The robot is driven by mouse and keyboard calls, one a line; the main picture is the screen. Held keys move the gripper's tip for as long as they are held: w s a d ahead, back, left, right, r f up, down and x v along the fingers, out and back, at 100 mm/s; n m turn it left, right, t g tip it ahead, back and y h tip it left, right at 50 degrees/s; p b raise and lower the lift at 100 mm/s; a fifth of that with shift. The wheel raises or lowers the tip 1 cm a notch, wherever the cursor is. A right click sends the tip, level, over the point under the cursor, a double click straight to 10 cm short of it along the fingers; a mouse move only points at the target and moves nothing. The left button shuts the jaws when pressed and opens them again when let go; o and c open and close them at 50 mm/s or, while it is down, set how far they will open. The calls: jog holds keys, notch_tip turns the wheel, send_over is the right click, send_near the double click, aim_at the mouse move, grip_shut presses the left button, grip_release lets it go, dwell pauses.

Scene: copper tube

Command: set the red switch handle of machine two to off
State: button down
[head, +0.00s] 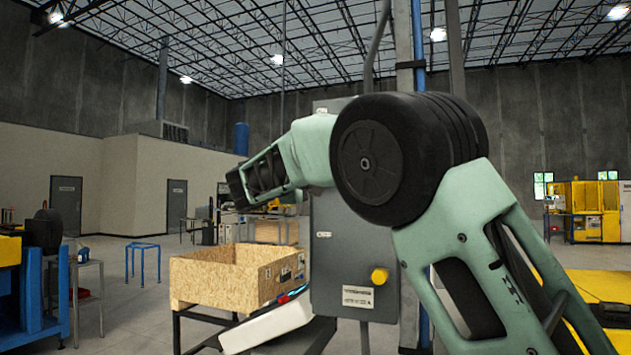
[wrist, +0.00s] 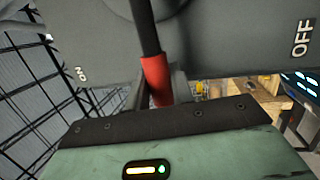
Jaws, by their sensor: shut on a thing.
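The switch handle (wrist: 155,72), a dark rod with a red grip, hangs down the middle of the wrist view in front of a grey switch plate (wrist: 230,45). The plate reads ON at the left and OFF at the right, and the handle lies between the two words. My gripper (wrist: 160,98) is shut on the red grip; its green body fills the bottom of the wrist view. In the head view a grey cabinet (head: 352,250) with a yellow knob stands behind my arm. The red handle and my gripper cannot be made out there.
An open wooden crate (head: 215,285) stands on a dark frame left of the cabinet. A pale object (head: 265,325) lies beside it. Blue-framed equipment (head: 45,285) is at far left, yellow machinery (head: 585,210) at far right. Open floor shows at left.

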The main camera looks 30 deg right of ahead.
aim_at(325, 195)
jog(key=f+n+b, duration=0.2)
jog(key=b, duration=0.1)
jog(key=f+n+t+b, duration=0.1)
jog(key=f+n+b, duration=0.1)
jog(key=b, duration=0.1)
jog(key=s+d+f+n+t+b, duration=0.1)
jog(key=f+n+b, duration=0.1)
jog(key=b, duration=0.1)
jog(key=shift+s+f+n, duration=0.1)
jog(key=shift+f+n, duration=0.25)
jog(key=shift+n, duration=0.05)
jog(key=n+b, duration=0.1)
jog(key=s+f+n+t+b, duration=0.1)
jog(key=n+b, duration=0.1)
jog(key=d+f+n+y+b, duration=0.1)
jog(key=shift+s+n+t, duration=0.3)
jog(key=shift+t, duration=0.1)
jog(key=shift+d+f, duration=0.1)
jog(key=shift+f, duration=0.05)
jog(key=c, duration=1.2)
grip_release()
jog(key=shift+s, duration=0.1)
jog(key=b+v, duration=0.5)
jog(key=v, duration=1.2)
jog(key=shift+s+r, duration=0.2)
jog(key=shift+r, duration=0.05)
